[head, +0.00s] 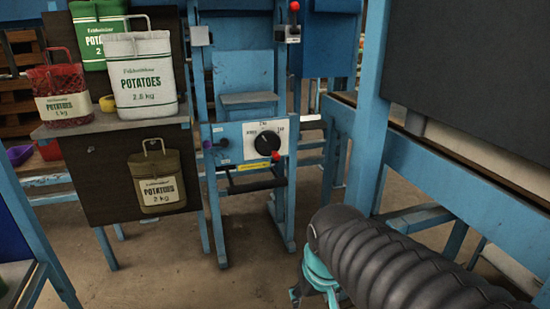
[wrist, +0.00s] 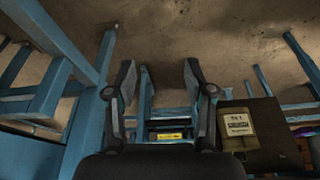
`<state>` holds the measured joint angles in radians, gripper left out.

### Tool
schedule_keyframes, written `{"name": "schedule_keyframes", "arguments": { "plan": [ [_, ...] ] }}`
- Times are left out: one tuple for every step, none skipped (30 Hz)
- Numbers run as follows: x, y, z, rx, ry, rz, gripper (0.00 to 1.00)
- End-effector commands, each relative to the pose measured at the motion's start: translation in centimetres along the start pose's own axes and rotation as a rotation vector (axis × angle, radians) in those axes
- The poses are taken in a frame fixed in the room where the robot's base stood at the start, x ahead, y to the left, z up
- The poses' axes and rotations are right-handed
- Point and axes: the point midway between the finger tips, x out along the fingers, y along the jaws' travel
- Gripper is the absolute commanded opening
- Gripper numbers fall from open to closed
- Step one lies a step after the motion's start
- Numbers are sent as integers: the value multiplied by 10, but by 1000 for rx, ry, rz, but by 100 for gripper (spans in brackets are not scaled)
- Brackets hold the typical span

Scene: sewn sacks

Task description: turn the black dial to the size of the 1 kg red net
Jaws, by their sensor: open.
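The black dial (head: 266,143) sits on a white plate on the blue frame in the head view. Its red-tipped pointer is toward the lower right. Size markings stand around the dial, but they are too small to read surely. The red net (head: 68,82), labelled potatoes 1 kg, stands at the left end of the grey shelf. My gripper (wrist: 159,78) is open and empty in the wrist view, its two dark fingers apart. In the head view my arm is at the lower right, apart from the dial. The dial does not show in the wrist view.
A white 2.5 kg sack (head: 141,77) and a green sack (head: 97,30) are beside the net. An olive sack (head: 157,180) hangs on the dark panel below. A red-knobbed lever (head: 294,10) is above the dial. Blue posts (head: 368,110) stand right; floor before the dial is clear.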

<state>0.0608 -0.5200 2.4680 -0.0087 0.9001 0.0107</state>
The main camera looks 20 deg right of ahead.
Motion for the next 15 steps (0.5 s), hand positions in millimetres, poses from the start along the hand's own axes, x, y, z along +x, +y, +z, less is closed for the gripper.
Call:
{"name": "schedule_keyframes", "arguments": {
  "plan": [
    [14, 5, -6, 9, -36, 8, 53],
    [20, 7, -10, 12, -48, 13, 53],
    [29, 11, -18, 15, -60, 20, 53],
    [35, 14, -24, 17, -64, 26, 53],
    [42, 17, -30, 18, -70, 31, 53],
    [50, 22, -40, 17, -70, 38, 53],
    [57, 25, -47, 15, -69, 44, 53],
    [65, 28, -55, 12, -66, 50, 53],
    [74, 33, -66, 7, -58, 58, 53],
    [82, 37, -74, 2, -53, 63, 53],
    [90, 41, -83, -3, -45, 69, 53],
    [101, 46, -95, -13, -32, 77, 53],
    [109, 50, -104, -20, -20, 83, 53],
    [117, 54, -114, -27, -8, 88, 53],
    [128, 59, -126, -41, 11, 96, 53]
  ]
}}
